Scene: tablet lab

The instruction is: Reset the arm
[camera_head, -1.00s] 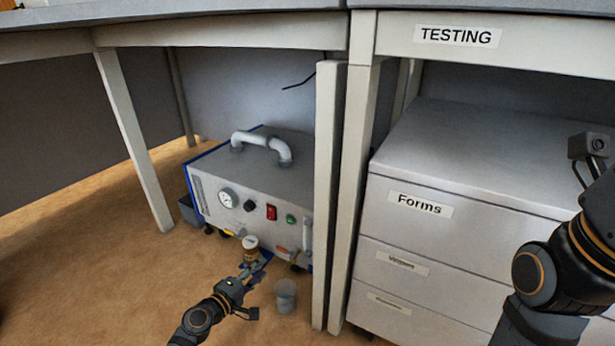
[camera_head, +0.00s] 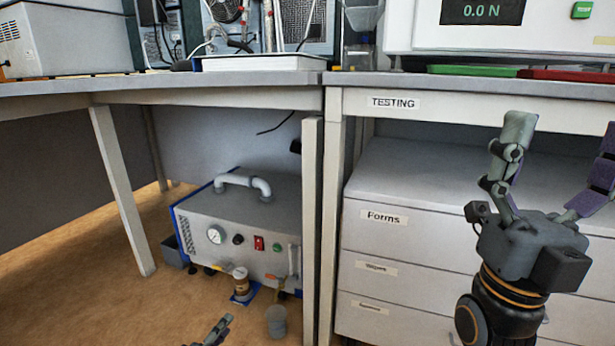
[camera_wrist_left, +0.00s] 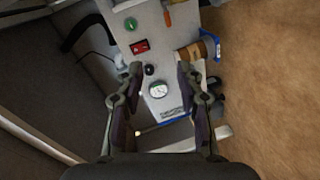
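My left gripper (camera_wrist_left: 159,72) is open and empty in the left wrist view, its two fingers apart above the front panel of the pump unit (camera_wrist_left: 172,70). In the head view only a finger end of my left gripper (camera_head: 217,331) shows at the bottom edge. My right gripper (camera_head: 563,130) stands upright at the right, its fingers spread and nothing between them, in front of the drawer cabinet. A brown jar with a pale lid (camera_head: 241,283) stands at the pump unit's front, apart from my left gripper.
The pump unit (camera_head: 238,225) stands on the floor under the bench. A grey cup (camera_head: 277,322) is on the floor before it. The drawer cabinet (camera_head: 400,247) and bench legs (camera_head: 313,220) stand to its right. Open floor lies at the left.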

